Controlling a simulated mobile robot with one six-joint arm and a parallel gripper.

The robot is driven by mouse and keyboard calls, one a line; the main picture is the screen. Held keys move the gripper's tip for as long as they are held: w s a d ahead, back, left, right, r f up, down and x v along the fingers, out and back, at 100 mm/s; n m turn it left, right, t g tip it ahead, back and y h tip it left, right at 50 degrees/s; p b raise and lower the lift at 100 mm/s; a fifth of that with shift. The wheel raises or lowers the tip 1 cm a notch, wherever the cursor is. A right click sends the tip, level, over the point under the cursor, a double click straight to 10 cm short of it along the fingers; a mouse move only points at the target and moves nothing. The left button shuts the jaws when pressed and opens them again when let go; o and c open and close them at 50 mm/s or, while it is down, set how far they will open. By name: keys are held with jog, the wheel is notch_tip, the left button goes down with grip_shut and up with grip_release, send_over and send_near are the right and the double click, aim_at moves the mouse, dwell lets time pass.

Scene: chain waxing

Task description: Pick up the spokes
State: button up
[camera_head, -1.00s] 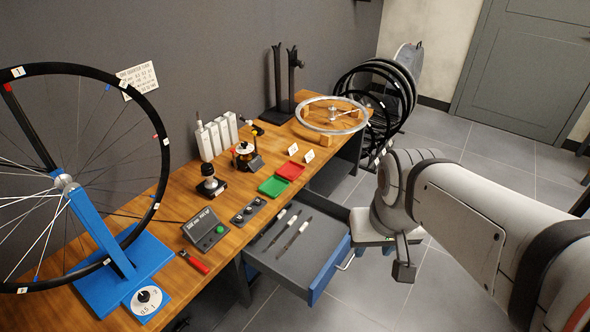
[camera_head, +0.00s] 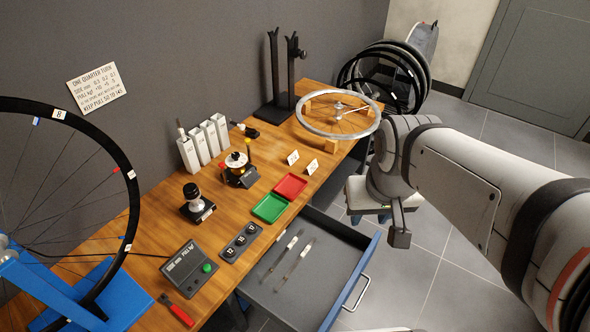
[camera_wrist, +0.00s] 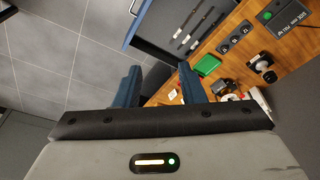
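Thin dark rods with pale tags, probably the spokes, lie in the open grey drawer (camera_head: 318,285); one (camera_head: 281,252) is on the left and another (camera_head: 298,258) beside it. They also show as slim dark rods in the wrist view (camera_wrist: 187,27). White upright holders (camera_head: 203,145) stand on the bench; a thin piece sticks up from the leftmost. My gripper (camera_wrist: 159,80) has its two blue fingers spread wide, with nothing seen between them.
A large wheel (camera_head: 120,160) stands at left. The drawer's blue front juts into open floor.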

jog(key=shift+o, duration=0.5)
jog(key=shift+a+f, duration=0.1)
jog(key=shift+a, duration=0.05)
jog(key=m+g+b, duration=0.3)
jog(key=m+b, duration=0.4)
jog(key=b, duration=1.8)
send_over(287, 276)
jog(key=f, duration=5.5)
jog(key=shift+w, duration=0.35)
jog(key=f, duration=0.2)
jog(key=f+b, duration=0.1)
jog(key=f, duration=0.1)
jog(key=f+b, duration=0.1)
jog(key=f, duration=0.1)
jog(key=shift+s+a, duration=0.15)
jog(key=shift+s, duration=0.2)
jog(key=shift+r, duration=0.1)
jog(key=shift+c, duration=0.2)
grip_shut()
